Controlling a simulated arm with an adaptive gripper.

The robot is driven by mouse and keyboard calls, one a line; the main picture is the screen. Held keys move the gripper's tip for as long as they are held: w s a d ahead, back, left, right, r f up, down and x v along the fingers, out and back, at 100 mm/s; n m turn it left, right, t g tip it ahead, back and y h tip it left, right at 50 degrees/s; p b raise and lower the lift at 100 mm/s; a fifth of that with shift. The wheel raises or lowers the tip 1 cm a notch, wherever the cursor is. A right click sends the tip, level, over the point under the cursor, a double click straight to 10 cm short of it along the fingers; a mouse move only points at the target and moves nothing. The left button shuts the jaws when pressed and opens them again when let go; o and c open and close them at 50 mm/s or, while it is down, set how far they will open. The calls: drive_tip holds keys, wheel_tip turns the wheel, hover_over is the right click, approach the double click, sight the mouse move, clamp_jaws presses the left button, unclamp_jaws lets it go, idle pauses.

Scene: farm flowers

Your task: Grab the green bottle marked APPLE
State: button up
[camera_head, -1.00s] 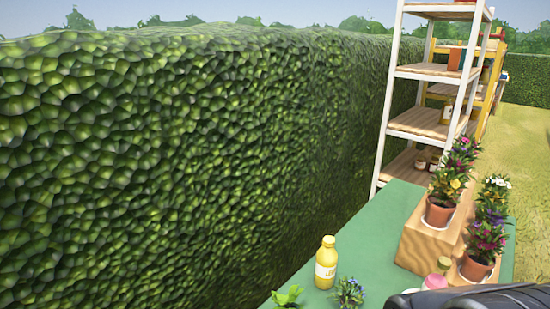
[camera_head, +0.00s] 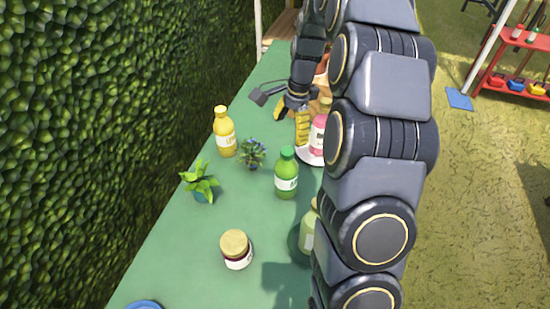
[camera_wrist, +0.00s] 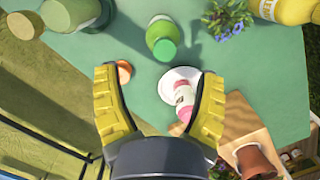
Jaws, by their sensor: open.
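A bright green bottle (camera_head: 286,183) with a green cap and white label stands upright on the green table; its label is too small to read. In the wrist view it (camera_wrist: 163,40) is seen from above, beyond the fingertips and roughly centred between them. My gripper (camera_head: 292,116) is open and empty, above the table and farther back than the bottle in the head view. Its two yellow-padded fingers (camera_wrist: 158,80) are spread wide in the wrist view. Nothing is between the pads at the bottle's height that I can tell.
A pink bottle (camera_head: 318,138) on a white plate (camera_wrist: 188,74) is close to my right finger in the wrist view. A yellow bottle (camera_head: 224,134), small plants (camera_head: 200,183), a jar (camera_head: 236,250) and a pale green bottle (camera_head: 307,236) surround the green bottle. A hedge (camera_head: 90,130) borders the left.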

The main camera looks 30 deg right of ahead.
sight(288, 151)
drive_tip(key=shift+w+d+f+m, duration=0.2)
drive_tip(key=shift+d+f+m, duration=0.15)
drive_tip(key=shift+d+f, duration=0.25)
drive_tip(key=shift+w+d+f+m, duration=0.2)
drive_tip(key=shift+d+f+m, duration=0.15)
drive_tip(key=shift+d+f, duration=0.2)
drive_tip(key=f, duration=0.2)
drive_tip(key=a+f, duration=0.1)
drive_tip(key=f, duration=0.1)
drive_tip(key=a+f, duration=0.1)
drive_tip(key=f, duration=0.1)
drive_tip(key=shift+f, duration=0.4)
drive_tip(key=shift+c, duration=0.4)
drive_tip(key=c, duration=1.1)
